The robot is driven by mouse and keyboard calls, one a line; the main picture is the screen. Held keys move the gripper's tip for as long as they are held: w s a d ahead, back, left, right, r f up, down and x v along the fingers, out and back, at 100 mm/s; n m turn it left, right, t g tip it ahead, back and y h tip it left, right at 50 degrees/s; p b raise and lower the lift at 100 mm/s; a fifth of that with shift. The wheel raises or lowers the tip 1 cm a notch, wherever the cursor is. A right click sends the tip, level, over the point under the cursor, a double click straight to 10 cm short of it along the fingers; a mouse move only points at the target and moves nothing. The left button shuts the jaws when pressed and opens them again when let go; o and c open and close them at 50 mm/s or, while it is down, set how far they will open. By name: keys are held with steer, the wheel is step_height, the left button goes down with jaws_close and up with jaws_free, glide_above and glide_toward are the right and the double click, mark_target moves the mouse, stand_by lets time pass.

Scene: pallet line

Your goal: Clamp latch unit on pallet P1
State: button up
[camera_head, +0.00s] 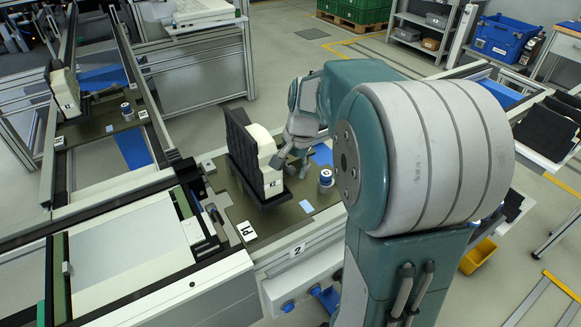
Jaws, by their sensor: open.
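Pallet P1 (232,208) is a brown-grey plate on the line, with a "P1" label near its front left. On it a cream-white unit (268,165) stands upright against a black ribbed bracket (240,143), in a black base. My gripper (287,166) is open, close to the right side of the cream unit. Whether it touches the unit or a latch cannot be told. The arm hides part of the gripper and the pallet's far right. A small white and blue cylinder (326,179) stands on the pallet to the right of the unit.
A second pallet (97,126) at left carries a similar cream unit (64,91) and a cylinder (127,111). A white-topped conveyor section (130,255) lies front left. A yellow bin (478,256) and a blue crate (503,40) are at right. Grey floor lies beyond the line.

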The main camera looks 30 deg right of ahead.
steer(key=shift+f, duration=0.35)
jaws_close()
